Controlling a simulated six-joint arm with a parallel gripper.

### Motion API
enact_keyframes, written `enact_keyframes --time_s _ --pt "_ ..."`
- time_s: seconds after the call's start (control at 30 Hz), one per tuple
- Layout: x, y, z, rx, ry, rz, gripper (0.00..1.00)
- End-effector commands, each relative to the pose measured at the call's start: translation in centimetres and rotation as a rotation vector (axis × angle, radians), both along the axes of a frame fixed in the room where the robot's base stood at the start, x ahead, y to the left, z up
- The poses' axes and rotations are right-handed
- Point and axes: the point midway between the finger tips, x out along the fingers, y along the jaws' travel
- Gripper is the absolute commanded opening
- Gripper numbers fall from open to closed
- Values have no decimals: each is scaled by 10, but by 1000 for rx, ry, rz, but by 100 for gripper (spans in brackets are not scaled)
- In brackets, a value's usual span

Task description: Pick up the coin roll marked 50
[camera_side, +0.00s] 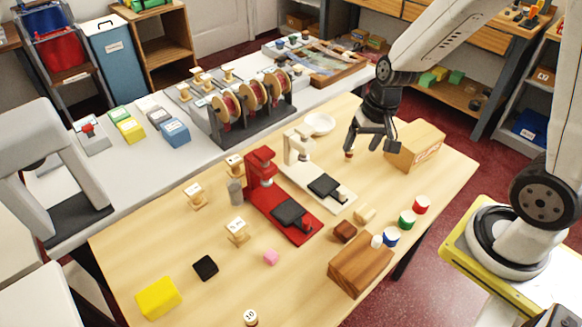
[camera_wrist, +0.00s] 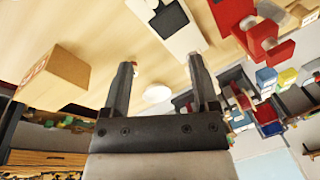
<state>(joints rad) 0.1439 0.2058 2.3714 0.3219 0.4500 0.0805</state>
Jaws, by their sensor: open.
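I can read no 50 on any piece. A small round roll with a pale top (camera_side: 250,317) stands at the table's front edge, and its mark looks like 10. A small brown-orange piece with a pale top (camera_side: 349,155) stands below my gripper (camera_side: 371,146), by its left finger in the side view; its mark is not legible. In the wrist view a small reddish piece (camera_wrist: 135,69) shows beside the left fingertip, partly hidden. My gripper (camera_wrist: 162,72) is open, pointing down, with nothing between its fingers.
A cardboard box (camera_side: 415,146) stands close right of my gripper. A white dish (camera_side: 318,124) lies to its left. White (camera_side: 318,187) and red (camera_side: 283,213) presses stand nearer the front. Red (camera_side: 421,204), green (camera_side: 407,219) and blue (camera_side: 391,237) cylinders line the right.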

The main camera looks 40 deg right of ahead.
Motion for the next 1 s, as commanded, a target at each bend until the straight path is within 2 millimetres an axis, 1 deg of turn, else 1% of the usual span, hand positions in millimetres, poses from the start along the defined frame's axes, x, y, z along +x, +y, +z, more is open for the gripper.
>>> enact_keyframes --time_s 0.03,0.1,0.27,0.37,0.57,0.77,0.87,0.97,1.0 --pt "9 -7 -5 41 19 -90 77" --pt "21 -14 -12 104 42 -216 77" --pt "50 -34 -26 254 83 -500 77" --pt "69 -50 -36 354 99 -672 77" --pt "106 -88 -56 569 118 -1007 77" --pt "138 -140 -77 806 106 -1321 77" --pt "150 -171 -89 932 89 -1471 77" --pt "159 -205 -100 1066 61 -1611 77" --pt "162 -219 -104 1121 48 -1664 77"
